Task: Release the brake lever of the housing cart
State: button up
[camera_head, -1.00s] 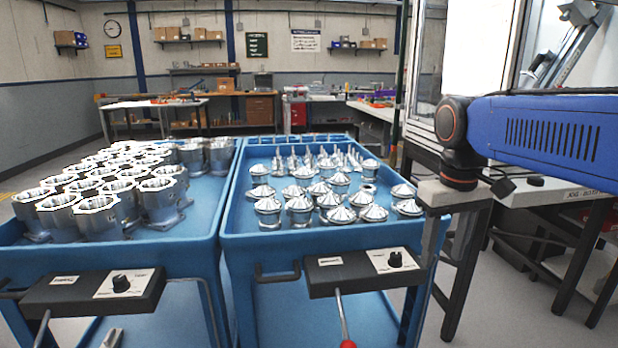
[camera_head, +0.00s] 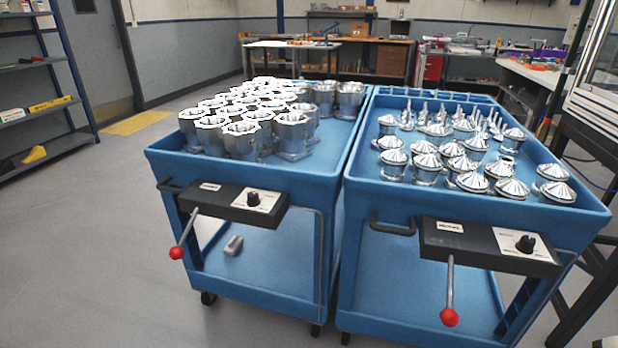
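Two blue carts stand side by side. The left cart (camera_head: 262,168) carries several open, hollow metal housings (camera_head: 240,138) on its top tray. Its black front panel (camera_head: 225,200) has a knob, a white label and a brake lever (camera_head: 187,232) with a red ball end, which hangs down and slants to the left. The right cart (camera_head: 400,199) carries several cone-topped metal parts (camera_head: 424,162). Its black panel (camera_head: 480,245) has a similar lever (camera_head: 449,290) with a red ball, hanging nearly straight down. My gripper is not in view.
Open grey floor (camera_head: 90,240) lies to the left and in front of the left cart. A shelf unit (camera_head: 40,90) stands at the far left. A dark-legged bench or machine (camera_head: 590,150) stands close to the right cart. A small grey item (camera_head: 233,245) lies on the left cart's lower shelf.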

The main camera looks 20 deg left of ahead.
aim_at(176, 252)
jog(key=u, duration=1.95)
jog(key=i+j, duration=0.1)
jog(key=j, duration=0.4)
jog(key=j+u, duration=0.1)
jog(key=j, duration=0.35)
jog(key=i, duration=0.05)
